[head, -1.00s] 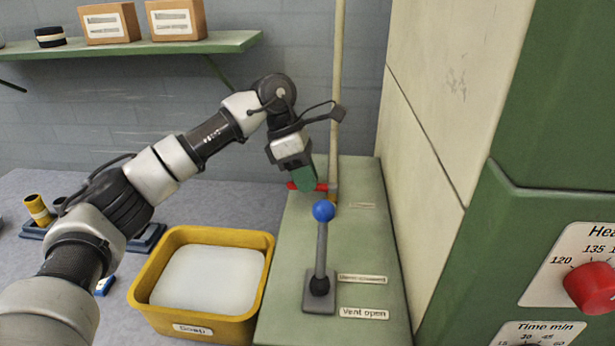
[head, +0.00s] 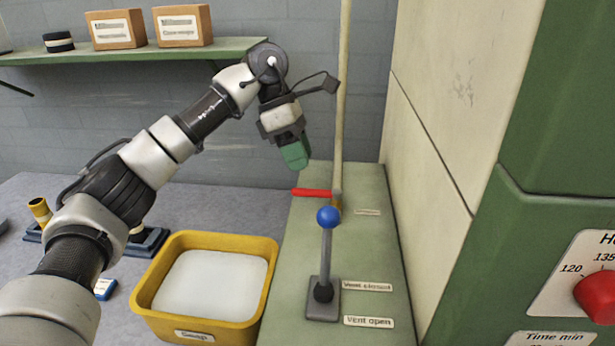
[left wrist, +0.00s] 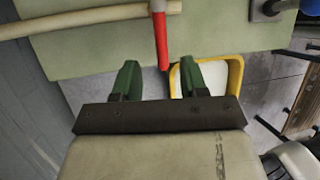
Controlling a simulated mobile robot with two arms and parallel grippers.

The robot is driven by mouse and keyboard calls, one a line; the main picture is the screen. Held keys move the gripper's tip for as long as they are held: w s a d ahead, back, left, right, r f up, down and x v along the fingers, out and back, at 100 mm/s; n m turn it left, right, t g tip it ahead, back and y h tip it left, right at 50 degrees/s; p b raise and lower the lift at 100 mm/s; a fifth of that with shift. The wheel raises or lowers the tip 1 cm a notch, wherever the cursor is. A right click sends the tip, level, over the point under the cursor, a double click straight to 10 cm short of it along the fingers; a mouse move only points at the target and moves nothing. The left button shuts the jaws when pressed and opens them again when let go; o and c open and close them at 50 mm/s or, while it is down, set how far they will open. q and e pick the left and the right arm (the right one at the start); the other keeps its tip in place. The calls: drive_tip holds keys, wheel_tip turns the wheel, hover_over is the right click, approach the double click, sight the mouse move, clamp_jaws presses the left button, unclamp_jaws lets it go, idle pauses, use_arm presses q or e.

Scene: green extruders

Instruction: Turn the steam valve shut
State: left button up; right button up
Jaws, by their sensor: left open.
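The steam valve's red lever (head: 313,193) sticks out to the left, crosswise to the pale upright pipe (head: 342,90). In the left wrist view the lever (left wrist: 160,42) also lies crosswise to the pipe (left wrist: 75,22), its free end pointing toward the gap between the fingers. My left gripper (head: 298,160) has green fingers and hangs above and slightly left of the lever, apart from it. In the left wrist view the gripper (left wrist: 160,78) is open, with nothing between its fingers. My right gripper is not in view.
A blue-knobbed vent lever (head: 327,217) stands upright on the green bench (head: 375,240), just in front of the valve. A yellow soap tub (head: 148,290) sits left of it. A green shelf (head: 110,52) with boxes is behind my arm. The oven wall (head: 425,130) bounds the right.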

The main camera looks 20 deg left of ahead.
use_arm(q)
drive_tip(key=v, duration=0.4)
drive_tip(key=shift+a+r, duration=0.1)
drive_tip(key=shift+r, duration=0.3)
